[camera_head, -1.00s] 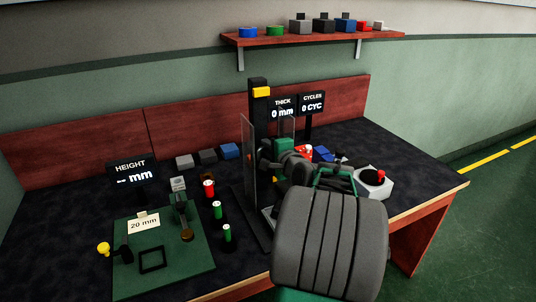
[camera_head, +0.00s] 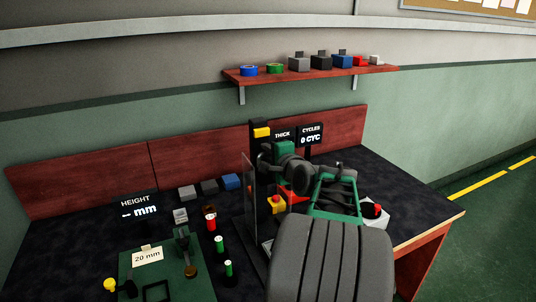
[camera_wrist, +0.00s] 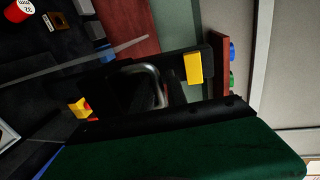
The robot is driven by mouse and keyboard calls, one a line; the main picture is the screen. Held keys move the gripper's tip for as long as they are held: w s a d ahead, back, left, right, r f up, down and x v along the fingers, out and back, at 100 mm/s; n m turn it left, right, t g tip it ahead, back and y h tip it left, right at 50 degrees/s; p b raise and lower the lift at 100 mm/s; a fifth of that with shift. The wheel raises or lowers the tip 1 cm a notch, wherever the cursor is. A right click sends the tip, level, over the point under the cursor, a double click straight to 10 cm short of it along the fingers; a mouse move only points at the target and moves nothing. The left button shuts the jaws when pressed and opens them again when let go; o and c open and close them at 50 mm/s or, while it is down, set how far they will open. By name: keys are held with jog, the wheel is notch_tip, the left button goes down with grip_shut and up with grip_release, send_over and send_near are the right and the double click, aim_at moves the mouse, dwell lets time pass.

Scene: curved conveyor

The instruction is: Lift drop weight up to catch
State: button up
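The test stand has a black column with a yellow catch (camera_head: 261,132) near its top; the yellow catch also shows in the wrist view (camera_wrist: 194,68). A grey U-shaped handle (camera_wrist: 153,72) shows in the wrist view beside the column, against dark parts. I take it for the drop weight's handle; the weight's body is too dark to make out. My gripper (camera_head: 284,150) is at the column, just below and right of the catch in the head view. Its fingertips are hidden or lost in the dark, so I cannot tell its grip.
A clear panel (camera_head: 249,205) stands left of the column. A yellow block with a red top (camera_head: 277,204) is low by the stand. A green fixture plate (camera_head: 195,285) and several coloured cylinders are at left. A white box with a red button (camera_head: 374,211) is right. A shelf (camera_head: 310,74) hangs above.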

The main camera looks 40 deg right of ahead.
jog(key=o, duration=0.4)
jog(key=shift+r, duration=0.3)
jog(key=shift+c, duration=0.2)
jog(key=shift+s, duration=0.1)
jog(key=v, duration=0.7)
jog(key=shift+s+b, duration=0.25)
jog(key=shift+b, duration=0.15)
jog(key=shift+a+f, duration=0.1)
jog(key=shift+a, duration=0.05)
